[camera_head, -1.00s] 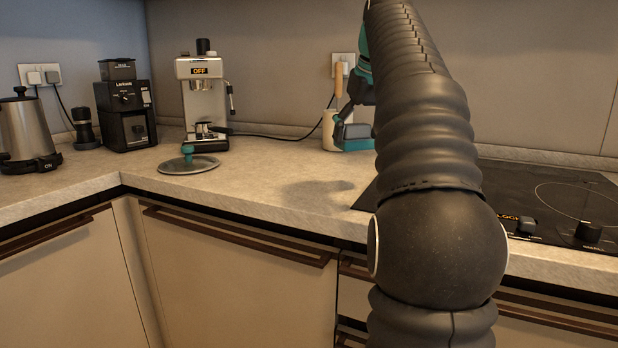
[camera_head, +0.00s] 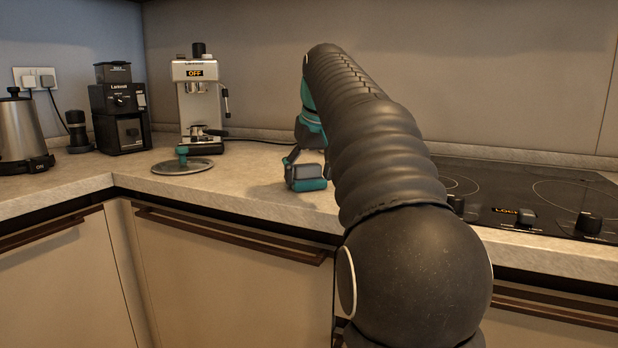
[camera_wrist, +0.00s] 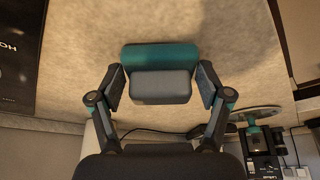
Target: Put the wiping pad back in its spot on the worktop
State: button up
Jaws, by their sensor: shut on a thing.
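The wiping pad, a small block with a grey body and a teal base, is in my gripper. In the head view the pad (camera_head: 308,184) is low over the worktop (camera_head: 240,192), right of the espresso machine and left of the hob. In the wrist view the pad (camera_wrist: 160,86) lies between the two fingers of my gripper (camera_wrist: 161,88), which is shut on it. In the head view my gripper (camera_head: 305,168) is partly hidden by my arm. I cannot tell whether the pad touches the worktop. No marked spot for it shows.
The espresso machine (camera_head: 200,105), grinder (camera_head: 120,112) and kettle (camera_head: 20,130) stand behind. The hob (camera_head: 535,200) is at right. Worktop between plate and pad is clear.

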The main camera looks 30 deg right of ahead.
jog(key=shift+f, duration=0.2)
jog(key=o, duration=1.3)
jog(key=shift+r, duration=0.1)
jog(key=p+v, duration=0.3)
jog(key=v, duration=0.9)
jog(key=shift+r+p, duration=0.1)
jog(key=shift+p, duration=0.25)
jog(key=shift+s+a, duration=0.1)
